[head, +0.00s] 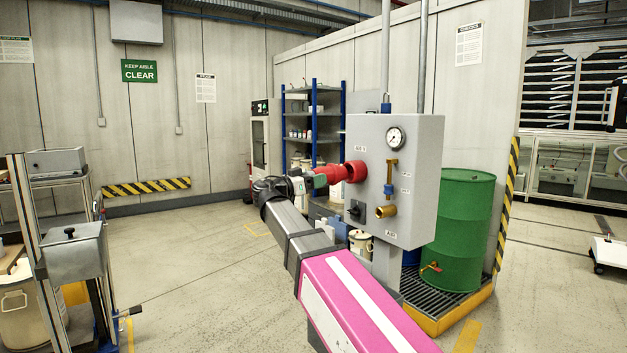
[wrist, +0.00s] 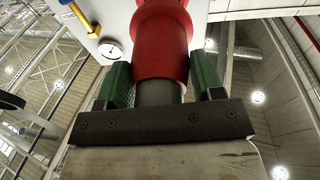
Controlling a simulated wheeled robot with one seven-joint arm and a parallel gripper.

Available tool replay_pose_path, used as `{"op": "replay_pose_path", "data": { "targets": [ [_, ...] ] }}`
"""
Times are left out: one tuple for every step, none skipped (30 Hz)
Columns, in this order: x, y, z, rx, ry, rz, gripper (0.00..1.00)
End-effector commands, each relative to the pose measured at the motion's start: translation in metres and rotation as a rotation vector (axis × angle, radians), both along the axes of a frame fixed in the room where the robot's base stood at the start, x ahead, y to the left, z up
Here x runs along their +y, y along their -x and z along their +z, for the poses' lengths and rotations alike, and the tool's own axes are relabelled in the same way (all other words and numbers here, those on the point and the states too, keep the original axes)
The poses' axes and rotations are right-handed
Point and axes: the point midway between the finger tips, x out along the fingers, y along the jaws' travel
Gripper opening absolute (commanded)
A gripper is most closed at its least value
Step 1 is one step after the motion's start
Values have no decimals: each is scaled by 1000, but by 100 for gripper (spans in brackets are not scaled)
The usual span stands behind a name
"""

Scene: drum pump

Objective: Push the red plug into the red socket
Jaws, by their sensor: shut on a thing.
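The red plug (head: 328,174) is in my gripper (head: 318,181), level and pointing right at the panel box. In the wrist view the red plug (wrist: 161,50) stands between the green fingers of my gripper (wrist: 160,80), with its dark grey rear part below. The red socket (head: 356,171) sticks out from the left side of the grey panel box. The plug's front end is lined up with the socket's mouth and meets it or sits partly inside. I cannot tell how deep, as the joint is small and the reds merge.
The grey panel box (head: 425,165) carries a gauge (head: 395,138), a brass valve (head: 391,177), a brass fitting (head: 386,211) and a black knob (head: 354,209) near my arm. A green drum (head: 462,220) stands on a yellow-edged grate at right. The floor at left is clear up to a trolley (head: 75,258).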

Motion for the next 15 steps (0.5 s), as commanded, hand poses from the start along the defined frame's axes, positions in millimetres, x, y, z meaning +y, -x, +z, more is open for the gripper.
{"op": "replay_pose_path", "data": {
  "targets": [
    [-1,-1,0,-1,1,0,18],
    [-2,-1,0,-1,1,0,18],
    [-2,-1,0,-1,1,0,18],
    [-3,-2,0,-1,1,0,18],
    [-3,-2,0,-1,1,0,18],
    [-4,-2,0,-1,1,0,18],
    [-4,-3,-1,-1,1,0,18],
    [-5,-3,-1,-1,1,0,18],
    [-5,-3,-1,-1,1,0,18],
    [-5,-3,-1,-1,1,0,18],
    [-5,-3,-1,-1,1,0,18],
    [-5,-3,-1,-1,1,0,18],
    [-5,-3,-1,-1,1,0,18],
    [-5,-3,-1,-1,1,0,18],
    [-5,-3,-1,-1,1,0,18]
  ]
}}
